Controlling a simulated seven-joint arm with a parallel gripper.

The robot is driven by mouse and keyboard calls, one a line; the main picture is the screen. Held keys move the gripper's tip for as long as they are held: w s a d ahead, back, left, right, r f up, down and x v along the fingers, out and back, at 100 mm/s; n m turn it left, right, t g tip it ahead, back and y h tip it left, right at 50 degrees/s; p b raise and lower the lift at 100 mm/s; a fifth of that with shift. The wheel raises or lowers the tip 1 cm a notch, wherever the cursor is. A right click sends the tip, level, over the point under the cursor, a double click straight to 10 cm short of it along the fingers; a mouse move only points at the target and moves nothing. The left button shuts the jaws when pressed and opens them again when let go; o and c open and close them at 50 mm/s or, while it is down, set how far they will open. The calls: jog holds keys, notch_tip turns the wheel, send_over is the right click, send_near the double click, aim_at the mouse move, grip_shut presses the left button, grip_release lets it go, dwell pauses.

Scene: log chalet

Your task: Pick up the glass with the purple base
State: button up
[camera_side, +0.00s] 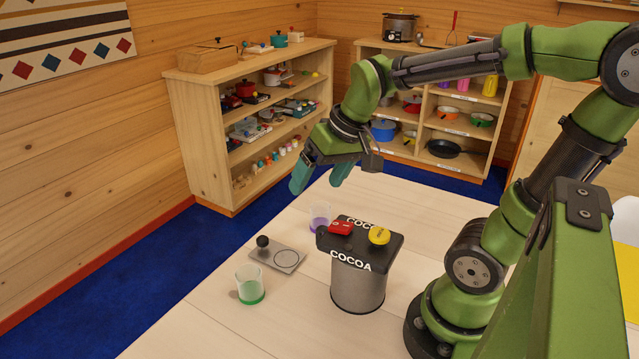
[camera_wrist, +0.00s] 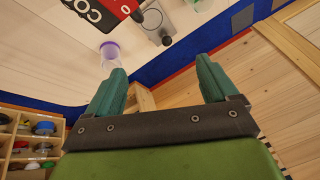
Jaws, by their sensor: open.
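The glass with the purple base (camera_side: 319,219) stands upright on the pale table, just behind and left of the cocoa machine; the machine's lid hides part of it. It also shows in the wrist view (camera_wrist: 110,52), near the top and left of centre, beyond my left finger. A second glass, with a green base (camera_side: 250,285), stands nearer the camera on the left. My gripper (camera_side: 322,180) is open and empty, with teal fingers pointing down. It is in the air above the table, higher than the purple-based glass and apart from it.
The dark cocoa machine (camera_side: 358,285) bears a red piece (camera_side: 340,228) and a yellow knob (camera_side: 379,236). A grey plate with a black knob (camera_side: 278,256) lies between the two glasses. Bare table (camera_side: 440,212) lies behind the machine. Shelves (camera_side: 190,115) stand beyond the table.

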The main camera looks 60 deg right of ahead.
aim_at(321, 207)
jog(key=w+d+f+n+g+h, duration=0.1)
jog(key=w+d+f+n+g, duration=0.1)
jog(key=w+d+n, duration=0.35)
jog(key=w+d+f+n+g, duration=0.3)
jog(key=d, duration=0.5)
notch_tip(321, 207, down, 11)
jog(key=shift+r, duration=0.15)
jog(key=f, duration=0.4)
jog(key=shift+s+f, duration=0.1)
jog(key=shift+s, duration=0.3)
jog(key=shift+f, duration=0.55)
jog(key=c, duration=1.2)
jog(key=shift+o, duration=0.2)
jog(key=shift+r, duration=0.1)
